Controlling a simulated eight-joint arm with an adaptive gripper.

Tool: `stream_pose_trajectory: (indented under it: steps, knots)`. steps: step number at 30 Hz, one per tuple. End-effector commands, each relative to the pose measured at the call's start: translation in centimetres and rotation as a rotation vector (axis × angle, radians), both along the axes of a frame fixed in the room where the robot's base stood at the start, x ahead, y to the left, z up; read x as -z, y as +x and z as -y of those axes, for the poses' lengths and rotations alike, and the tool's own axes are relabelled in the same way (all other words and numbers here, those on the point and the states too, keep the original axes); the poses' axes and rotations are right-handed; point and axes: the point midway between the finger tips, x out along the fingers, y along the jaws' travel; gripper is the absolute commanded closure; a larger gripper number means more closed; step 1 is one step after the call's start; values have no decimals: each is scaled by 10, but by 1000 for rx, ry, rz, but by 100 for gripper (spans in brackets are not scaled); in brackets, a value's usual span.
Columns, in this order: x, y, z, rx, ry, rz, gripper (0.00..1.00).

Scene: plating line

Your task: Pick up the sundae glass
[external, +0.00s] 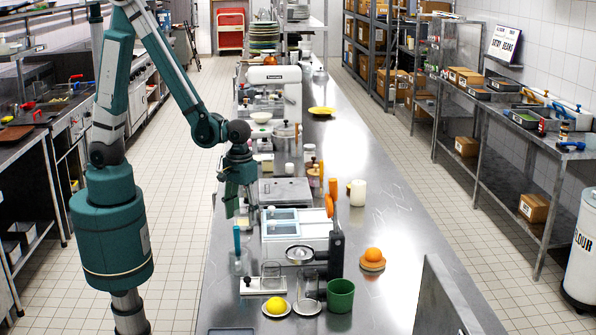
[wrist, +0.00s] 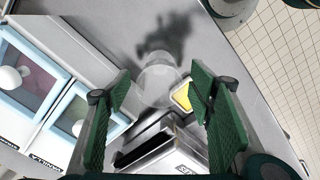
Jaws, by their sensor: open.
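A clear, round glass (wrist: 160,84), which looks like the sundae glass, shows in the wrist view on the steel counter, seen from above. It lies between the fingers of my gripper (wrist: 160,70) in that view, with visible space on both sides. In the external view my gripper (external: 243,208) points down over the left side of the counter, beside the white ice-cream box (external: 295,246). It is open and holds nothing. The glass is hard to make out there, behind the fingers. I cannot tell the exact height gap between fingertips and glass.
The box with blue-framed lids (wrist: 62,110) lies left in the wrist view. A metal device with a dark slot (wrist: 157,148) and a yellow-faced item (wrist: 182,96) sit close to the glass. Other glassware (external: 308,289) and a green cup (external: 340,297) stand nearer the camera.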

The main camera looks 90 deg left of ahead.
Motion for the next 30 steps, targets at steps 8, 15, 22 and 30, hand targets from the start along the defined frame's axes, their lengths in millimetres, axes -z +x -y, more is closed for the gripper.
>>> stream_pose_trajectory:
  steps: [8, 15, 22, 30]
  knots:
    - [0, 0, 0, 0, 0, 0, 69]
    - [0, 0, 0, 0, 0, 0, 90]
    - [-1, 0, 0, 0, 0, 0, 90]
    - [-10, 0, 0, 0, 0, 0, 90]
